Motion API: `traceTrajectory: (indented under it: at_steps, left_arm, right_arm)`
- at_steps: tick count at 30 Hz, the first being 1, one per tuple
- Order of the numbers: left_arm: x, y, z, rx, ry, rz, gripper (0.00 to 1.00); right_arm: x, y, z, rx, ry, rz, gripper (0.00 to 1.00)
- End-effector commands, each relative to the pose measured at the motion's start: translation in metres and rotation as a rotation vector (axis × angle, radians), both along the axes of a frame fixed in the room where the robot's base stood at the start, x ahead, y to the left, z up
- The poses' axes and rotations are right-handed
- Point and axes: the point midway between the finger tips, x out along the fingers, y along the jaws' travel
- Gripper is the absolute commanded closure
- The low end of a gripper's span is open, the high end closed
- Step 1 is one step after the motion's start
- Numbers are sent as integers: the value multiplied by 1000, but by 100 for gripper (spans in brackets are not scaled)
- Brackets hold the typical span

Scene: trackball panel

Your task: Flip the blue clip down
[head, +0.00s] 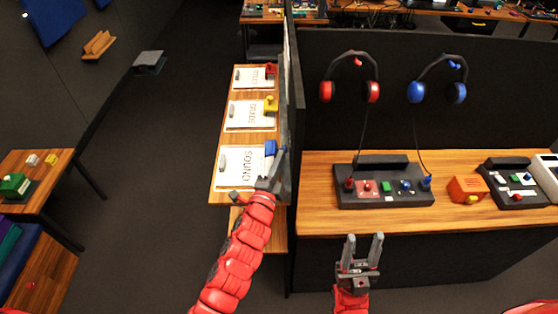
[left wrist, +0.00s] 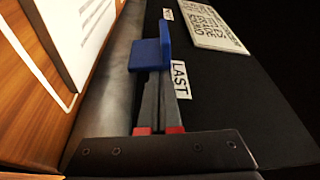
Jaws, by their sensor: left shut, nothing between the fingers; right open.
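The blue clip (head: 270,147) is by the side of the dark partition, above the far edge of the SOUND sheet (head: 240,167). In the left wrist view the clip (left wrist: 147,55) looks L-shaped, with a flat part and a raised part. My left gripper (head: 281,152) is right at the clip. Its fingers (left wrist: 158,78) are shut with nothing between them, and the tips meet the clip's near edge in the picture. I cannot tell whether they touch it. My right gripper (head: 361,238) is open and empty in front of the panel table.
Red (head: 271,69) and yellow (head: 271,103) clips sit farther along the partition (head: 293,110). A LAST label (left wrist: 181,80) is beside my left fingers. The trackball panel (head: 384,191) and an orange box (head: 467,188) are on the right table. Open floor lies left.

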Motion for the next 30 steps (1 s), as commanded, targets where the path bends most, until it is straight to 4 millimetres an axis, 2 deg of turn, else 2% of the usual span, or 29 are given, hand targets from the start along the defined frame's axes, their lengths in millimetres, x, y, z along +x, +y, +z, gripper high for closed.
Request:
traceTrajectory:
  at_steps: [23, 30]
  left_arm:
    - [0, 5, -2, 2, -1, 0, 100]
    - [0, 9, -6, -95, -1, 1, 100]
  right_arm:
    - [0, 0, -17, 0, 0, 0, 52]
    - [0, 0, -36, 0, 0, 0, 52]
